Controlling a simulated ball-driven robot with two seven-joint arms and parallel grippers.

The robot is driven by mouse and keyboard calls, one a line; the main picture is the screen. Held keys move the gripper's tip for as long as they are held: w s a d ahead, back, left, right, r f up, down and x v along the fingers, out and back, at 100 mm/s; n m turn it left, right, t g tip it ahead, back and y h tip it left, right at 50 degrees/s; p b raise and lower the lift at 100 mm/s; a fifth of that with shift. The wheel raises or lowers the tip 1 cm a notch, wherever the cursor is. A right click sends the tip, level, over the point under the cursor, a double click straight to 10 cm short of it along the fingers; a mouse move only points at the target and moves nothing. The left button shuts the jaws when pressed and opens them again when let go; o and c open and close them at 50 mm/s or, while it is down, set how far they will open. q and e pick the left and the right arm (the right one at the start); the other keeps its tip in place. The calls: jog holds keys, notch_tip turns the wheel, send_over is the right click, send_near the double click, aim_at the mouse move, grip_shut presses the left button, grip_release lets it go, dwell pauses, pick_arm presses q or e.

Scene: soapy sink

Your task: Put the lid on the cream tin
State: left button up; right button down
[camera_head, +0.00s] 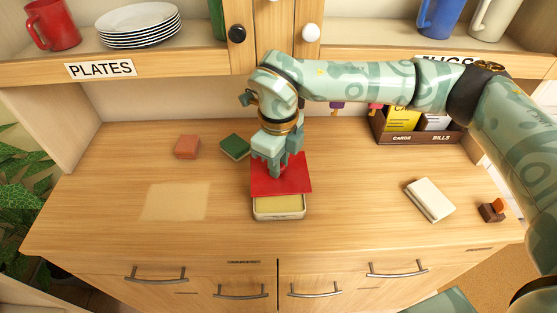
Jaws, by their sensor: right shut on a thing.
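The cream tin (279,212) sits on the wooden counter near its front edge, in the middle of the view. Its pale yellow content shows at the front. The red lid (293,187) lies flat above the back part of the tin and covers it from view. I cannot tell whether the lid touches the tin. My right gripper (277,172) points down and is shut on the lid, from above. My left gripper is not in view.
A green block (235,147) and an orange-brown block (187,147) lie behind left. A cream book (429,200) and a small brown item (492,211) lie right. A card and bill holder (412,137) stands at the back right. The front left counter is clear.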

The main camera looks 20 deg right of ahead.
aim_at(278, 181)
jog(key=shift+f, duration=0.3)
notch_tip(278, 181, down, 4)
jog(key=b, duration=0.3)
jog(key=shift+f+b, duration=0.15)
jog(key=shift+b, duration=0.2)
jog(key=shift+f, duration=0.8)
jog(key=shift+a+r, duration=0.1)
jog(key=shift+p, duration=0.35)
dwell(1.0)
dwell(0.3)
jog(key=shift+f, duration=0.2)
